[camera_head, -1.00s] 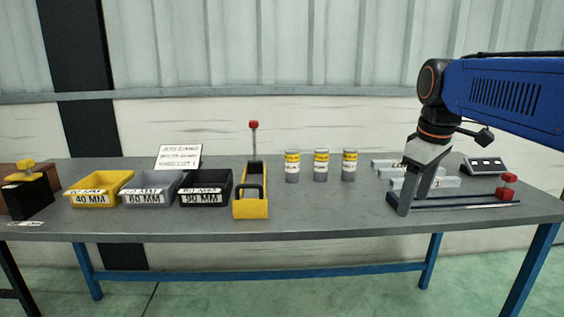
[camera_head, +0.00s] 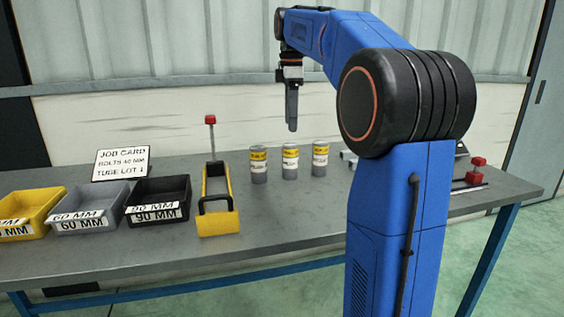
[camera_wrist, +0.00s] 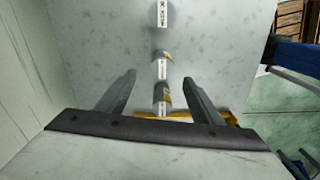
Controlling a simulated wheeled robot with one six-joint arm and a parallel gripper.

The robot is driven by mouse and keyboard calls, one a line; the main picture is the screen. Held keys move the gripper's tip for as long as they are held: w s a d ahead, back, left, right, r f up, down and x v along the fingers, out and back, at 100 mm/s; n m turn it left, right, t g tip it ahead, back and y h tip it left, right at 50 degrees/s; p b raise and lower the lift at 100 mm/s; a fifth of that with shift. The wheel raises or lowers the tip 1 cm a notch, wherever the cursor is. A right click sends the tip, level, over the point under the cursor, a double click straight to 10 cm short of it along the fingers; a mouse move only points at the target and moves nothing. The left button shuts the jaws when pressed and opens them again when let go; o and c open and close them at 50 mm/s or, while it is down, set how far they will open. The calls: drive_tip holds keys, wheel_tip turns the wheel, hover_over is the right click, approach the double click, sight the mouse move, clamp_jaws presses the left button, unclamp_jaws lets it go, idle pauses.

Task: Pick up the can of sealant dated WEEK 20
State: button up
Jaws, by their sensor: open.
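Three grey cans with yellow and white labels stand upright in a row on the table: a left can (camera_head: 258,164), a middle can (camera_head: 290,161) and a right can (camera_head: 320,158). Their label print is too small to read, so I cannot tell which is WEEK 20. My gripper (camera_head: 292,124) hangs pointing down, apparently above or behind the middle and right cans, with nothing held. In the wrist view, its fingers (camera_wrist: 160,77) are spread. Labelled items line up between and beyond them, the nearest (camera_wrist: 163,97) partly hidden by the gripper body.
Black (camera_head: 158,215), grey (camera_head: 84,219) and yellow (camera_head: 24,226) bins and a job card (camera_head: 121,164) are further left. Red blocks (camera_head: 474,177) lie right. The table front is clear.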

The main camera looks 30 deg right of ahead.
approach(291, 166)
drive_tip(key=f, duration=0.2)
drive_tip(key=w+d+f, duration=0.1)
drive_tip(key=w+f, duration=0.1)
drive_tip(key=f, duration=0.1)
drive_tip(key=shift+w+d+f, duration=0.2)
drive_tip(key=shift+w+f, duration=0.05)
drive_tip(key=shift+f, duration=0.1)
drive_tip(key=shift+s+f, duration=0.15)
drive_tip(key=shift+f, duration=2.55)
drive_tip(key=c, duration=1.3)
